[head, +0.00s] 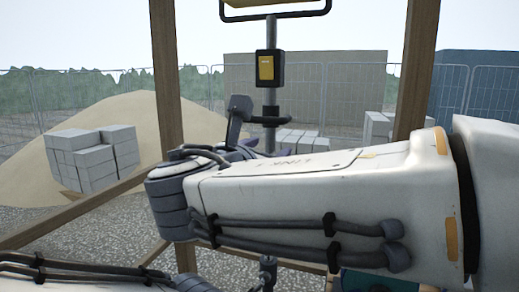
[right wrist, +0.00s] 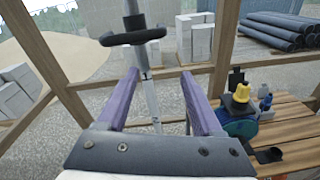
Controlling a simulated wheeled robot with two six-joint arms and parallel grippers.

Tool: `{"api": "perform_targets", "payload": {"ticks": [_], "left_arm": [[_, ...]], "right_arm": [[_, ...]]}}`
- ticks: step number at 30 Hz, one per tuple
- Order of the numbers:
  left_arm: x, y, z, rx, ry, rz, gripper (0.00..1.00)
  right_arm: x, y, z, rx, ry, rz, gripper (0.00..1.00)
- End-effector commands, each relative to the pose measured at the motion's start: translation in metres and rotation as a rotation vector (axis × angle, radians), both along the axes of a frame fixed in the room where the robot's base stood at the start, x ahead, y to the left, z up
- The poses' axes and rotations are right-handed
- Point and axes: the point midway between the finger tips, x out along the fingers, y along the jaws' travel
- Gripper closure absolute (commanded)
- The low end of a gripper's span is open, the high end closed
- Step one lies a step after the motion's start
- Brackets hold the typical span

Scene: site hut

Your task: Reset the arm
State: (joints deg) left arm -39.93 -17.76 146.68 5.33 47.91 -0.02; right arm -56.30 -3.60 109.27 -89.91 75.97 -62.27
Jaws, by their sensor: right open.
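My right arm crosses the head view from the right, its white link filling the middle. My right gripper (right wrist: 158,76) is open in the right wrist view, its two purple fingers apart with nothing held between them. In the head view only a bit of that gripper (head: 272,149) shows above the link; the rest is hidden behind it.
Timber posts (head: 168,80) and rails surround me. Grey blocks (head: 95,160), a sand heap (head: 110,115) and mesh fencing (head: 345,90) lie outside.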

Motion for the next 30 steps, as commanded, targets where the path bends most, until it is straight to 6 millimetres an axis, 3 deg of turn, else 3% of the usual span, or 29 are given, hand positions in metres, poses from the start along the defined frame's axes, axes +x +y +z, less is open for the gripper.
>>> {"api": "perform_targets", "payload": {"ticks": [1, 6, 9, 13, 18, 21, 25, 30], "left_arm": [[0.0, 0.0, 0.0, 0.0, 0.0, 0.0, 0.51], [0.0, 0.0, 0.001, 0.0, 0.0, 0.0, 0.51], [0.0, 0.0, 0.002, 0.0, 0.0, 0.0, 0.51], [0.0, 0.0, 0.003, 0.0, 0.0, 0.0, 0.51], [0.0, 0.0, 0.003, 0.0, 0.0, 0.0, 0.51], [0.0, 0.0, 0.003, 0.0, 0.0, 0.0, 0.51], [0.0, 0.0, 0.003, 0.0, 0.0, 0.0, 0.51], [0.0, 0.0, 0.003, 0.0, 0.0, 0.0, 0.51]], "right_arm": [[-0.004, -0.015, -0.036, 0.112, 0.089, -0.034, 0.32], [-0.048, -0.051, -0.154, 0.562, 0.361, -0.246, 0.32], [-0.09, -0.063, -0.213, 0.843, 0.478, -0.449, 0.32], [-0.15, -0.064, -0.271, 1.196, 0.563, -0.782, 0.32], [-0.211, -0.052, -0.309, 1.544, 0.558, -1.214, 0.32], [-0.229, -0.045, -0.318, 1.66, 0.527, -1.391, 0.32], [-0.239, -0.04, -0.323, 1.726, 0.503, -1.501, 0.32], [-0.239, -0.04, -0.323, 1.729, 0.502, -1.504, 0.32]]}}
